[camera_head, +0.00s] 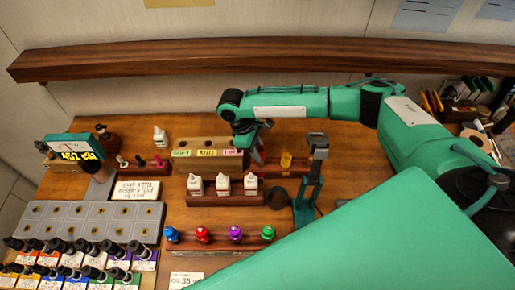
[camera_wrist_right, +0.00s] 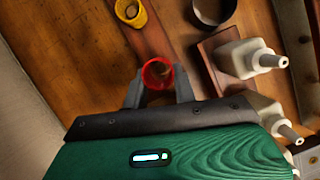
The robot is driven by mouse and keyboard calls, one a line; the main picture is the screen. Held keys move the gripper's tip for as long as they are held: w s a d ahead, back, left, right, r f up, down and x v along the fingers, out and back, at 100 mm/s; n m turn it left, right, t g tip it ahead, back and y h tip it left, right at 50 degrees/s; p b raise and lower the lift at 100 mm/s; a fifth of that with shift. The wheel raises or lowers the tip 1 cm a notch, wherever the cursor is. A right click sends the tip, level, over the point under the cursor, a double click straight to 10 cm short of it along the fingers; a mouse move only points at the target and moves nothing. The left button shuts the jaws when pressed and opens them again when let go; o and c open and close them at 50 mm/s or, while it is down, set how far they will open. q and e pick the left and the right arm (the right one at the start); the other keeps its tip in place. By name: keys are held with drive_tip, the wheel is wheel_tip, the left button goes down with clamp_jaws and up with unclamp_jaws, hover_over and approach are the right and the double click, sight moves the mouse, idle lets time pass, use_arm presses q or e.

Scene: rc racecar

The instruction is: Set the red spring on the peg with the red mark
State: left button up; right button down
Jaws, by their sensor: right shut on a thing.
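My right gripper (camera_wrist_right: 158,86) is shut on the red spring (camera_wrist_right: 157,74), which sits between the two grey fingertips in the right wrist view. I look into the spring's open end, with brown inside it. In the head view the right gripper (camera_head: 258,157) points down by the left end of a low reddish-brown wooden base (camera_head: 272,168); the red spring cannot be made out there. A yellow spring (camera_head: 286,160) stands upright on that base, and also shows in the right wrist view (camera_wrist_right: 130,12). I cannot make out the red-marked peg. My left gripper is not in view.
White bottles (camera_head: 223,184) stand in a wooden rack left of the base. A labelled wooden block (camera_head: 208,153) is behind them. A green upright device (camera_head: 311,185) and dark round cup (camera_head: 277,197) stand close by. Coloured knobbed parts (camera_head: 235,233) line the front.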

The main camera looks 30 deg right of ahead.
drive_tip(key=shift+f, duration=0.15)
idle(0.5)
drive_tip(key=shift+f+b, duration=0.35)
drive_tip(key=shift+f, duration=1.5)
drive_tip(key=c, duration=1)
unclamp_jaws()
drive_tip(key=shift+c, duration=0.2)
